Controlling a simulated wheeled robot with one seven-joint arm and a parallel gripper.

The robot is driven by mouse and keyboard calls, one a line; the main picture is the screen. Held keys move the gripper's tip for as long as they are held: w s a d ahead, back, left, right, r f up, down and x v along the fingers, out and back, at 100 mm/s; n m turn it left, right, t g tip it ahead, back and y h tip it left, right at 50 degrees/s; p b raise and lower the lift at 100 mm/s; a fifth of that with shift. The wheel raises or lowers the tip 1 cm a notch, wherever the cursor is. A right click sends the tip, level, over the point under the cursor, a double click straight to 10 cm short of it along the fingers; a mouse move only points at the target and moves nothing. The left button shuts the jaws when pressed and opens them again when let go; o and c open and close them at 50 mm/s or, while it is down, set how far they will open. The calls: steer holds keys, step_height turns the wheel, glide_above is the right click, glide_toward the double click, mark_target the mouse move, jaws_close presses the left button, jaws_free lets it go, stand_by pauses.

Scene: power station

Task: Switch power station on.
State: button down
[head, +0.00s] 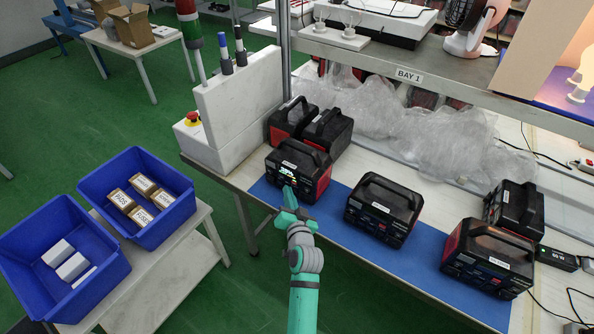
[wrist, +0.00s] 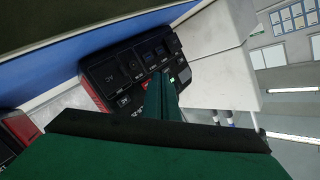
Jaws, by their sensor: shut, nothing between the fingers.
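A black and red power station (head: 310,182) stands at the left end of the blue mat (head: 345,232). A small display (head: 287,172) on its front is lit. My gripper (head: 289,194) is shut and empty, with its tips right at the lower front of this station. In the wrist view, the shut green fingers (wrist: 160,84) point at the station's front panel (wrist: 122,72), beside a small green light. The fingers cover part of the panel, so I cannot tell whether they touch a button.
Two more (head: 328,132) are behind. A white box with a red emergency button (head: 193,118) stands left. Blue bins (head: 65,255) sit on a lower-left cart.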

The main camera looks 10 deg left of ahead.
steer(key=s+a, duration=0.2)
steer(key=s, duration=0.3)
steer(key=shift+s, duration=0.35)
stand_by(0.7)
steer(key=s+d+f+h, duration=0.25)
steer(key=s+d, duration=0.45)
steer(key=s, duration=0.4)
steer(key=s+d+f+h, duration=0.2)
steer(key=s+d+f, duration=0.3)
steer(key=s, duration=0.6)
steer(key=s+d+r+n+h, duration=0.1)
steer(key=s+d+r, duration=0.2)
steer(key=s, duration=0.7)
steer(key=s+d+r+n+h, duration=0.1)
steer(key=s+d+r, duration=0.3)
steer(key=s, duration=0.5)
step_height(320, 180, up, 2)
steer(key=shift+s+d+r+t+h, duration=0.2)
steer(key=shift+s+t+h, duration=0.1)
steer(key=shift+s+h, duration=0.1)
